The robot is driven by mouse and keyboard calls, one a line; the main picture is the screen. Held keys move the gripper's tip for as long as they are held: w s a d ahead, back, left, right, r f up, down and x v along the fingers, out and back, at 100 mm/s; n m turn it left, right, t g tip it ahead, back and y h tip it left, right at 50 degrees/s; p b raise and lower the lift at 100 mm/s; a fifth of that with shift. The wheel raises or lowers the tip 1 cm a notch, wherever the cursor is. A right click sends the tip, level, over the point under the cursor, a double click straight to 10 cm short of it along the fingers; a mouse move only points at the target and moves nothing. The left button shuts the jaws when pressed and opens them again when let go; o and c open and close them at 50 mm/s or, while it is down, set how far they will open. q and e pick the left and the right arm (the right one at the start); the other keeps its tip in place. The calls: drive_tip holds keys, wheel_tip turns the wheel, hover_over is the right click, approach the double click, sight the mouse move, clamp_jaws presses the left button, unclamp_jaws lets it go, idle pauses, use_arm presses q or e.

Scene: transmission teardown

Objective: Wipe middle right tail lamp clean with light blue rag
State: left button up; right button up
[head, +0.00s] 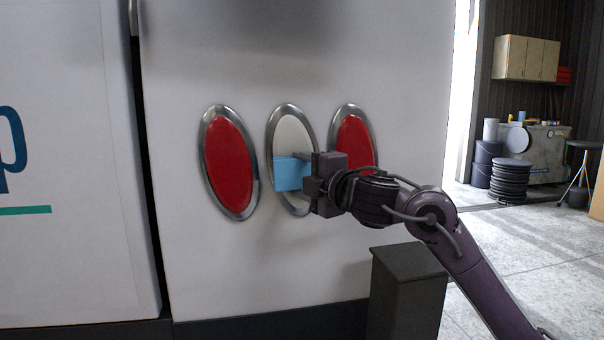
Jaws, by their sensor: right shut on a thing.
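The middle lamp (292,133) is a white oval in a silver rim on a white panel, between two red oval lamps. My right gripper (309,174) reaches in from the right and is shut on the light blue rag (290,174). The rag is in front of the lower half of the middle lamp and hides part of it. I cannot tell for sure whether it touches the lens. No dirt shows on the visible upper part of the lens. My left gripper is not in view.
A left red lamp (229,165) and a right red lamp (354,140) flank the middle one; my gripper partly covers the right one. A dark box-shaped stand (405,285) is below my right arm. Open floor, stacked black discs (510,180) and wall cabinets (525,58) are at the right.

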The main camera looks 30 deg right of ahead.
sight(300, 202)
drive_tip(key=shift+s+d+f+b, duration=0.1)
drive_tip(key=shift+d+f+b, duration=0.1)
drive_tip(key=shift+f+b, duration=0.85)
drive_tip(key=shift+w+d+f+b, duration=0.1)
drive_tip(key=shift+d+f+b, duration=0.05)
drive_tip(key=shift+f+b, duration=0.9)
drive_tip(key=shift+s+d+f+b, duration=0.1)
drive_tip(key=shift+d+f+b, duration=0.1)
drive_tip(key=shift+f+b, duration=0.85)
drive_tip(key=shift+f+p, duration=0.25)
drive_tip(key=shift+p, duration=0.1)
drive_tip(key=s+a, duration=0.1)
drive_tip(key=s, duration=0.4)
drive_tip(key=shift+s+a+b, duration=0.3)
drive_tip(key=shift+s+b, duration=0.1)
drive_tip(key=shift+b, duration=0.05)
drive_tip(key=s, duration=0.3)
drive_tip(key=shift+a, duration=0.35)
drive_tip(key=shift+w, duration=0.1)
